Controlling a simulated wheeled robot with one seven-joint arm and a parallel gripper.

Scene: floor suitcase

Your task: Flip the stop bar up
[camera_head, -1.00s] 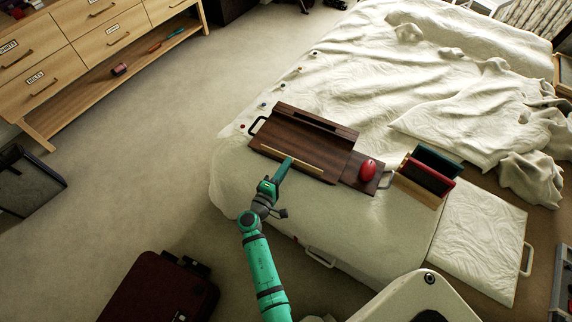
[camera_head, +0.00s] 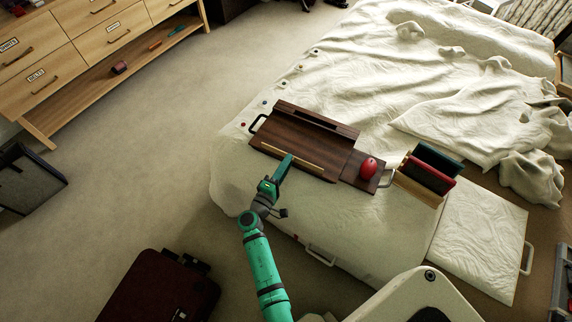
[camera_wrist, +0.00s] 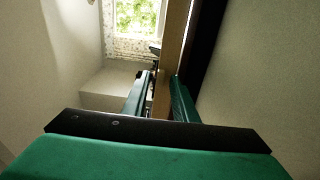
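The stop bar (camera_head: 308,166) is a thin pale wooden strip lying along the near edge of the dark brown wooden tray desk (camera_head: 305,135) on the bed. My gripper (camera_head: 289,160) reaches in from below, with its teal fingertips at the left-middle part of the bar. In the wrist view, the pale bar (camera_wrist: 172,50) runs between my two fingers (camera_wrist: 161,95), beside a dark strip of the desk. The fingers are apart, with a narrow gap visible at the left finger. Contact on the right side cannot be made out.
A red mouse (camera_head: 368,168) sits on the desk's right extension. Several upright books (camera_head: 428,170) stand right of it. A dark red suitcase (camera_head: 160,290) lies on the floor at lower left. The floor between the drawers (camera_head: 75,45) and the bed is clear.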

